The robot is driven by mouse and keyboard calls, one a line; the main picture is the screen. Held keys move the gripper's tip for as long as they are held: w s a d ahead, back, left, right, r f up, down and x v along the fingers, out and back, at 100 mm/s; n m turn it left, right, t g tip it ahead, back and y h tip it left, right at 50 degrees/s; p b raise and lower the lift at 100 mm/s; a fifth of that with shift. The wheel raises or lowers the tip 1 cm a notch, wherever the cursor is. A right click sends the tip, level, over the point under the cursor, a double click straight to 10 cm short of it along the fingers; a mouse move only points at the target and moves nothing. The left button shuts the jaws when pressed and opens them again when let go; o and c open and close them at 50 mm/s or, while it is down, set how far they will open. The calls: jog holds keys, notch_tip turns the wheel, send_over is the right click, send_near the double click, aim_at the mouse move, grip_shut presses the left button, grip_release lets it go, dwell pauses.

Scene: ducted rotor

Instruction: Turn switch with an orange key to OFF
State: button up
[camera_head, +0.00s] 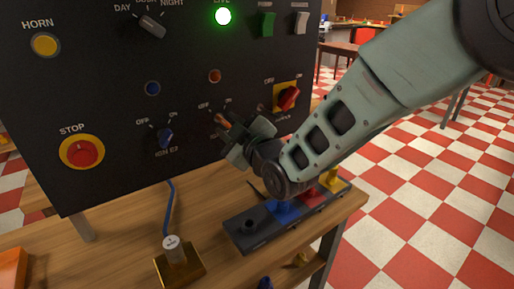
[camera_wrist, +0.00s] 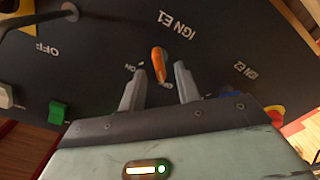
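The orange key (camera_wrist: 158,65) sits in a switch marked IGN E1 on the black panel. In the wrist view its handle stands between my fingertips, with a gap on each side. It also shows in the head view (camera_head: 222,120), partly hidden by my gripper (camera_head: 240,140). My gripper (camera_wrist: 160,75) is open, its fingers pointing at the panel. I cannot tell whether the tips reach past the handle. ON and OFF labels are beside this switch; I cannot tell exactly which one the key points to.
A blue IGN E2 switch (camera_head: 165,138) is left of the key, and a red rotary switch (camera_head: 288,98) on a yellow plate is right. The red STOP button (camera_head: 82,152) is lower left. Below, the wooden table (camera_head: 120,240) holds a dark tray (camera_head: 250,238) and a brass-based part (camera_head: 180,266).

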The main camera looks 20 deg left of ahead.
jog(key=b+v, duration=0.2)
jog(key=v, duration=1.3)
jog(key=shift+d+b, duration=0.2)
jog(key=shift+b, duration=0.15)
jog(key=s+d+f+m+g+h+p, duration=0.1)
jog(key=s+d+m+g+h+p, duration=0.2)
jog(key=s+d, duration=0.6)
jog(key=s+d+f+m+g+h+p, duration=0.1)
jog(key=s+d+m+g+h+p, duration=0.2)
jog(key=s+d+m+g+h, duration=0.4)
jog(key=s+d+g+h, duration=0.1)
jog(key=s+d+h, duration=0.1)
jog(key=d, duration=0.5)
jog(key=shift+s+g+h, duration=0.4)
jog(key=shift+h, duration=0.1)
jog(key=shift+a+f, duration=0.1)
